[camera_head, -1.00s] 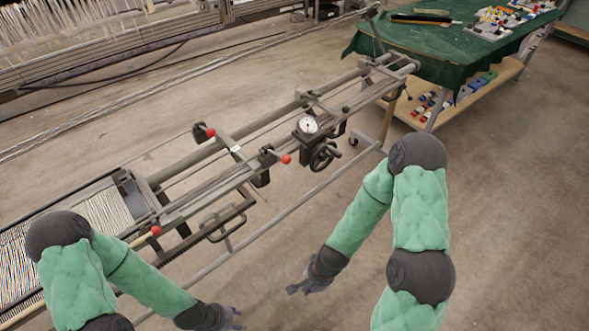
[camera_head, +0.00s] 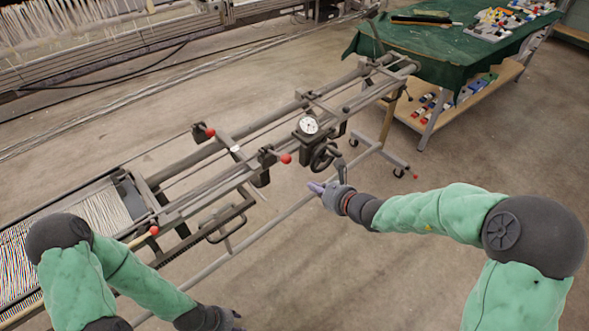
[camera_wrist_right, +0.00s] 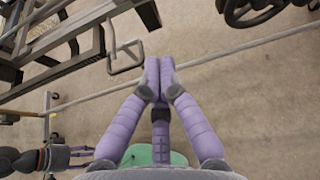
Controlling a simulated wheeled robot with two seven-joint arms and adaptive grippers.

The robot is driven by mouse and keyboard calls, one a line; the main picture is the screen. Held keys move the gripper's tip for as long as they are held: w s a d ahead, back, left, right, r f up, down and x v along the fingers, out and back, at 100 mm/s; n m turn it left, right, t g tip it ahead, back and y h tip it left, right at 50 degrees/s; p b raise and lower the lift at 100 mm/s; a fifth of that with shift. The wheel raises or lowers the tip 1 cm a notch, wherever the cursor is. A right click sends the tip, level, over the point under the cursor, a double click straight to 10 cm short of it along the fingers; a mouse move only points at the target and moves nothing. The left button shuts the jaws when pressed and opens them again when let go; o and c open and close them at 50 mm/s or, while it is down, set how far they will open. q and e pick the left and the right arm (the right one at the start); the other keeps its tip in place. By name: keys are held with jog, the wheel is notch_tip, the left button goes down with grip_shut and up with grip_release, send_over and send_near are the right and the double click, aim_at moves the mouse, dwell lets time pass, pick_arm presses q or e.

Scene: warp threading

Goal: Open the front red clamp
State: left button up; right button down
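Red ball-ended clamp levers sit on the grey frame: one at the near rail (camera_head: 285,158), one farther back (camera_head: 210,132), and one at the lower left (camera_head: 154,230). I cannot tell for certain which is the front clamp. My right gripper (camera_head: 316,187) hangs in front of the near rail, below and right of the near-rail red ball, apart from it. In the right wrist view its purple fingers (camera_wrist_right: 158,65) meet at the tips with nothing between them. My left gripper (camera_head: 222,318) is low at the picture's bottom edge, partly cut off; its fingers are unclear.
A dial gauge (camera_head: 308,125) and a dark handwheel (camera_head: 322,156) stand on the frame, close to my right gripper. A green-covered table (camera_head: 440,45) is at the upper right. The floor in front of the frame is clear.

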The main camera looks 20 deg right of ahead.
jog(key=shift+w+d+r, duration=0.15)
jog(key=shift+d+r, duration=0.05)
jog(key=shift+r, duration=0.05)
jog(key=b+x, duration=0.4)
jog(key=x, duration=0.7)
jog(key=r, duration=0.4)
jog(key=shift+s+a+r, duration=0.2)
jog(key=shift+s+a, duration=0.05)
jog(key=shift+s, duration=0.05)
jog(key=shift+r+p, duration=0.4)
jog(key=shift+p, duration=0.55)
